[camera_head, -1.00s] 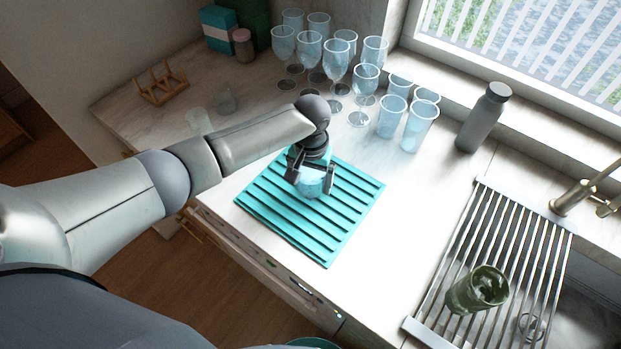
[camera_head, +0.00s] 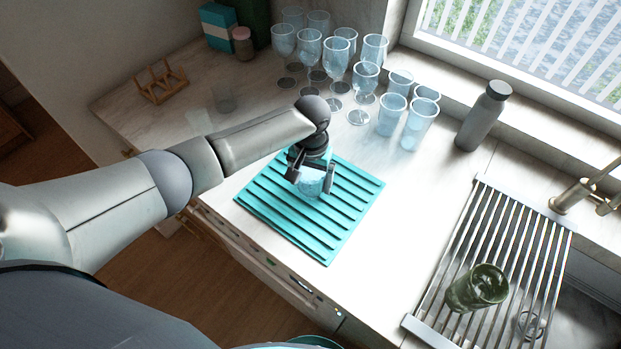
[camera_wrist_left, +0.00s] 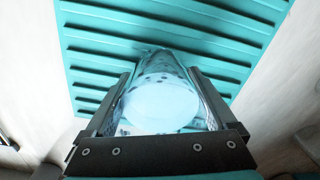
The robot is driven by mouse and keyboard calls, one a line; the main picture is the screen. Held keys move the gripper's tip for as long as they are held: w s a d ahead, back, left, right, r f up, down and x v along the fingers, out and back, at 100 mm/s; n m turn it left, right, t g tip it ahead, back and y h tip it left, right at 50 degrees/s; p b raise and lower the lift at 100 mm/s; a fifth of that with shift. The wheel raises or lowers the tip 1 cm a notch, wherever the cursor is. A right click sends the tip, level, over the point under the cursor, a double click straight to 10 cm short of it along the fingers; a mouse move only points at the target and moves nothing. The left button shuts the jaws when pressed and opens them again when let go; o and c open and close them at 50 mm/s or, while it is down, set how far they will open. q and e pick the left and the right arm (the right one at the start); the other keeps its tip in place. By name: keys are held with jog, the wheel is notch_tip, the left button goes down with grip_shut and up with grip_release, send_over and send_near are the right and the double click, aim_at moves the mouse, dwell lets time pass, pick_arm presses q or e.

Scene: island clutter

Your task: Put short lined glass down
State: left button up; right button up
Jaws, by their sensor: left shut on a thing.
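The short lined glass (camera_head: 311,185) is clear and bluish. My left gripper (camera_head: 311,181) is shut on it, over the ribbed teal mat (camera_head: 345,215) on the counter. In the left wrist view the glass (camera_wrist_left: 160,100) sits between the two fingers (camera_wrist_left: 160,112), with the mat (camera_wrist_left: 200,20) behind it. I cannot tell whether the glass base touches the mat. My right gripper is not in view.
Several stemmed glasses (camera_head: 308,47) and tumblers (camera_head: 418,122) stand behind the mat. A grey bottle (camera_head: 483,116) stands at the window. A metal rack (camera_head: 458,238) with a green glass (camera_head: 478,289) lies over the sink. The mat's front half is bare.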

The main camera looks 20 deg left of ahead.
pick_arm(q)
jog(key=shift+f, duration=0.3)
dwell(0.5)
jog(key=o, duration=1.3)
notch_tip(320, 180, up, 15)
jog(key=shift+s+r+p, duration=0.1)
jog(key=shift+r+p, duration=0.05)
jog(key=shift+p, duration=0.45)
